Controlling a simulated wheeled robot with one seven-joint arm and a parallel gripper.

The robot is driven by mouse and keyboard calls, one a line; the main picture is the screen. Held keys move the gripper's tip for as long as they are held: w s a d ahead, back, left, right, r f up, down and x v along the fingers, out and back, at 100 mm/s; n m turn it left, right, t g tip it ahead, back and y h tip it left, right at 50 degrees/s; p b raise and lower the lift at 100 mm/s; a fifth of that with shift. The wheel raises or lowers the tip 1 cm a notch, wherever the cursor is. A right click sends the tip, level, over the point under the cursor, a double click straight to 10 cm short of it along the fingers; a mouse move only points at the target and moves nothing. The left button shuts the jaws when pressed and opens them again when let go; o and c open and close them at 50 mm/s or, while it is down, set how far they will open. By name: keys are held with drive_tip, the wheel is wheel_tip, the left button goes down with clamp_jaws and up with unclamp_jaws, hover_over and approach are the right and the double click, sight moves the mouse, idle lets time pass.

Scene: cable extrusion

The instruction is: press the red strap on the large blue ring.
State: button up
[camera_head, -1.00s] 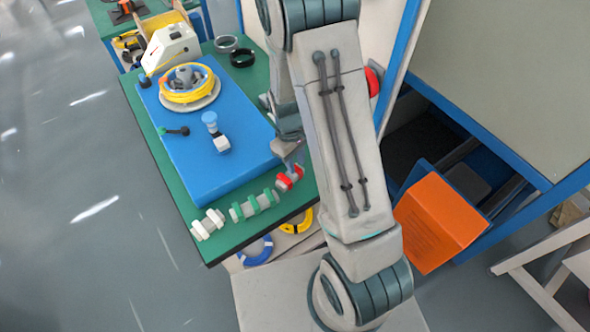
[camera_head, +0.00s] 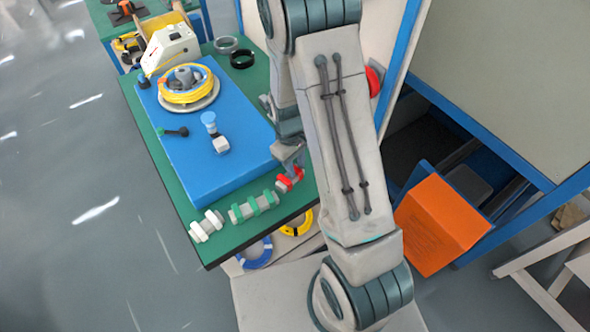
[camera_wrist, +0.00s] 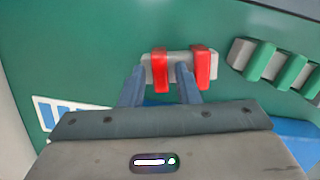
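Two red straps (camera_head: 290,179) sit side by side around a grey bar at the front right corner of the green table. In the wrist view, the left red strap (camera_wrist: 161,71) and the right red strap (camera_wrist: 203,67) wrap the grey bar (camera_wrist: 180,67). My gripper (camera_wrist: 161,72) is open. Its fingers reach toward the bar, with the left strap between them in the picture and the right strap outside the right finger. I cannot tell whether they touch. A blue ring (camera_head: 256,254) lies below the table's front edge, partly hidden.
Bars with green straps (camera_head: 254,207) and white straps (camera_head: 207,226) stand left of the red ones. A raised blue board (camera_head: 205,175) on the green table (camera_head: 160,165) carries a yellow cable coil (camera_head: 187,97). A yellow ring (camera_head: 298,223) lies near the blue ring.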

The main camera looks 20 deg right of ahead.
drive_tip(key=c, duration=0.6)
wheel_tip(320, 180, up, 8)
drive_tip(key=p, duration=0.5)
idle(0.4)
